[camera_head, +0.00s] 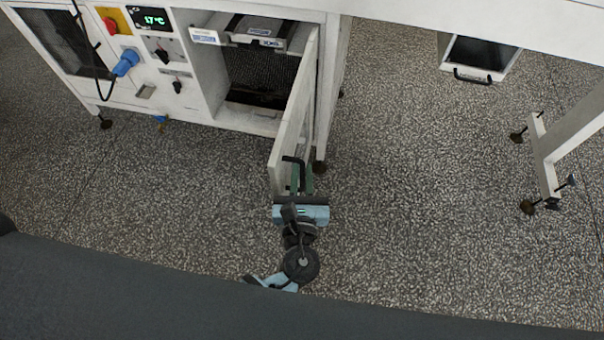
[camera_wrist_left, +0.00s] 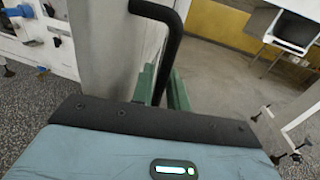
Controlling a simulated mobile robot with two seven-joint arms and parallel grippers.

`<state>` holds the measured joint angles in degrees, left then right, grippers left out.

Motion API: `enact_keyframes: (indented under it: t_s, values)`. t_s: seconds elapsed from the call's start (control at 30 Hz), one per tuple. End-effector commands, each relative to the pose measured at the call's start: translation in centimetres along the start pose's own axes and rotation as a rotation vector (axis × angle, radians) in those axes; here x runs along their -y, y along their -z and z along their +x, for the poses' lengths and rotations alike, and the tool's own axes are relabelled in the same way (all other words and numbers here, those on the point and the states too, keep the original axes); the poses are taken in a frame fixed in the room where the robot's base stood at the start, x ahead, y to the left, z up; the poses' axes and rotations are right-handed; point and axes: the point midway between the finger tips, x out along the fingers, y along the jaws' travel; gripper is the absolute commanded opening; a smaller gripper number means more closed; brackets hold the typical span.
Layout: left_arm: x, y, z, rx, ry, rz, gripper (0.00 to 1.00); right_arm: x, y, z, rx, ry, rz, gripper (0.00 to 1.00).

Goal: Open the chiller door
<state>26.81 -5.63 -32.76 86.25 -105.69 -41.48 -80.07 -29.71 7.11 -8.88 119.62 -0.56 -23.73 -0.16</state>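The chiller door (camera_head: 294,118) is a pale panel on the front of the white machine. It stands swung out wide, its edge toward me, and the chamber (camera_head: 262,75) behind it is exposed. Its black bent handle (camera_head: 293,159) is near the free edge; in the left wrist view the handle (camera_wrist_left: 172,45) rises between the green fingers. My left gripper (camera_head: 302,178) is at the handle with one finger on each side, and it looks shut on it. The fingers also show in the left wrist view (camera_wrist_left: 162,90), where the gripper body hides their base. My right gripper is not in view.
The control panel (camera_head: 150,45) with a red knob, a blue plug and a green display is left of the chamber. A dark tray with a handle (camera_head: 472,76) hangs at upper right. A white leg frame (camera_head: 547,160) stands at right. The speckled floor (camera_head: 420,200) between is clear.

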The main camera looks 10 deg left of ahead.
Motion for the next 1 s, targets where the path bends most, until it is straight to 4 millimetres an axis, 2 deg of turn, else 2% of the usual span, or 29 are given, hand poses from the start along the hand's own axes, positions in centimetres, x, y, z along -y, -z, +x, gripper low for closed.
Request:
enact_keyframes:
  t_s: [0.13, 0.23, 0.6, 0.77, 1.0]
  values:
    - [0.0, 0.1, -0.3, -0.001, 0.0, 0.0, 0.16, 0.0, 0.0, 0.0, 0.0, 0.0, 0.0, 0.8]
    - [0.0, 0.1, -1.3, -0.002, 0.001, 0.001, 0.16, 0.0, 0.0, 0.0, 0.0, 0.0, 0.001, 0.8]
    - [0.0, 0.1, -6.7, -0.002, 0.001, 0.001, 0.16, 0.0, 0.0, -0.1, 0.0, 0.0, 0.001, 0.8]
    - [0.0, 0.0, -7.7, 0.0, 0.0, 0.0, 0.16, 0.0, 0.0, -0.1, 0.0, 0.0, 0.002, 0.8]
    - [0.0, 0.0, -7.8, 0.0, 0.0, 0.0, 0.16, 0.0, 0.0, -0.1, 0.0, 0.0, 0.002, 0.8]
